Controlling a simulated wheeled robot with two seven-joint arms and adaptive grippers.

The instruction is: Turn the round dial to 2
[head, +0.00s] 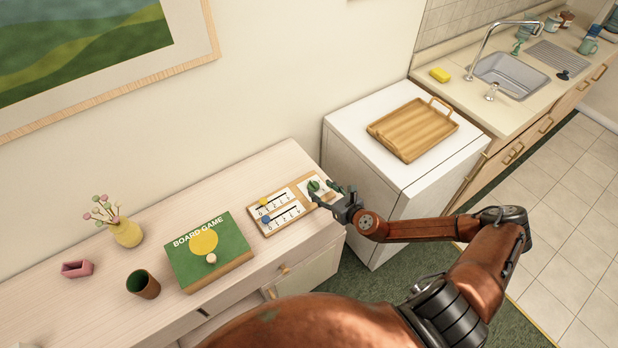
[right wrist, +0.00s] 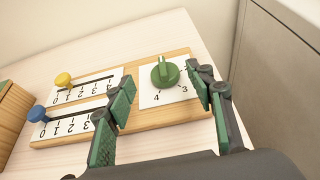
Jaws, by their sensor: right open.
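The round dial is a green knob (right wrist: 165,73) on a white numbered plate at the right end of a wooden board (right wrist: 140,136). A 4 and a 3 show on the plate's near side in the right wrist view; I cannot clearly read where the knob points. In the head view the dial (head: 314,186) is small and partly crowded by my gripper. My right gripper (head: 326,196) is open, and its green-padded fingers (right wrist: 163,82) stand on either side of the dial in the wrist picture, the right one very near it. I cannot tell whether they touch it. My left gripper is not in view.
The board also carries a yellow slider (right wrist: 63,79) and a blue slider (right wrist: 38,113) on numbered scales. A green board game box (head: 207,252), brown cup (head: 143,284) and yellow vase (head: 126,232) stand left on the cabinet. A white appliance (head: 350,135) with a wooden tray is right.

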